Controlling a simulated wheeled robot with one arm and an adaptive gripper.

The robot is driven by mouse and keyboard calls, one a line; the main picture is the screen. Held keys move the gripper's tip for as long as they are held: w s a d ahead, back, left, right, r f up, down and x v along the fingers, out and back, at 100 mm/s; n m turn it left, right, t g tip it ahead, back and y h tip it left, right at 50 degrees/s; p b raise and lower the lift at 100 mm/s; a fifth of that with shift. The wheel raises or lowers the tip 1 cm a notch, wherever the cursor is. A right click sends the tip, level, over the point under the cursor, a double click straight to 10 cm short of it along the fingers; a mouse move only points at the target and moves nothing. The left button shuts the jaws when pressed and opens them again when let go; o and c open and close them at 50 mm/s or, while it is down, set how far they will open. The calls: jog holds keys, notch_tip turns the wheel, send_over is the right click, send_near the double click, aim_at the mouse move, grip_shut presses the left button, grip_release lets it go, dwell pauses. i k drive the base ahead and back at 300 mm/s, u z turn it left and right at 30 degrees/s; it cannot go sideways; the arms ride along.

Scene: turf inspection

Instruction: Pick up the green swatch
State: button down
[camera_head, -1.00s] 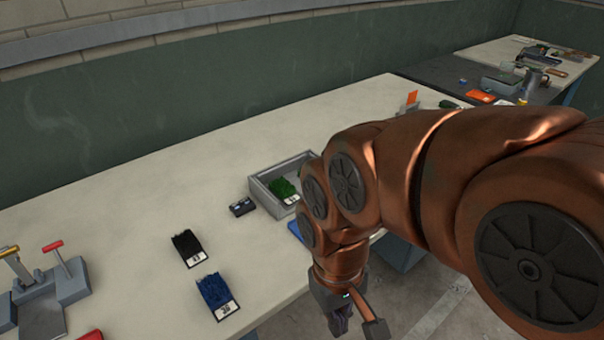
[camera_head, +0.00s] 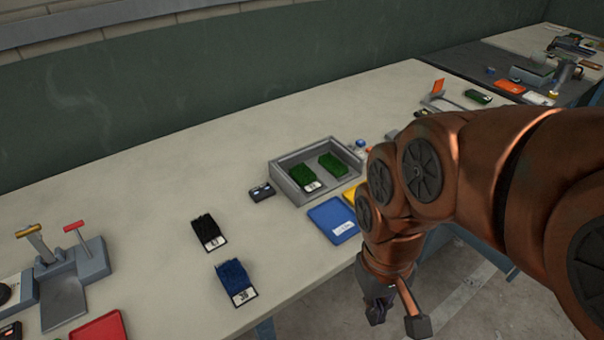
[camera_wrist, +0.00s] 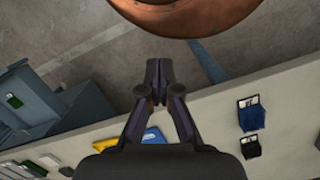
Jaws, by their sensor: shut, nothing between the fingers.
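Two green swatches lie in a grey tray (camera_head: 276,180) on the bench in the head view. The left green swatch (camera_head: 303,175) has a white label at its front edge. The right green swatch (camera_head: 333,164) lies beside it. My gripper (camera_head: 396,318) hangs off the bench's front edge, to the right of and nearer than the tray. In the wrist view my gripper (camera_wrist: 158,70) has its fingertips together, with nothing between them, above the floor and bench edge.
A blue tray (camera_head: 333,220) and a partly hidden yellow tray (camera_head: 351,193) sit before the grey tray. A black swatch (camera_head: 208,233) and a blue swatch (camera_head: 236,282) lie to the left. A small black device (camera_head: 262,191) is beside the grey tray. The bench behind is clear.

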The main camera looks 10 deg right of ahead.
aim_at(307, 179)
jog(key=z, duration=0.55)
jog(key=k, duration=0.9)
jog(key=u, duration=1)
jog(key=i, duration=1)
jog(key=z, duration=0.05)
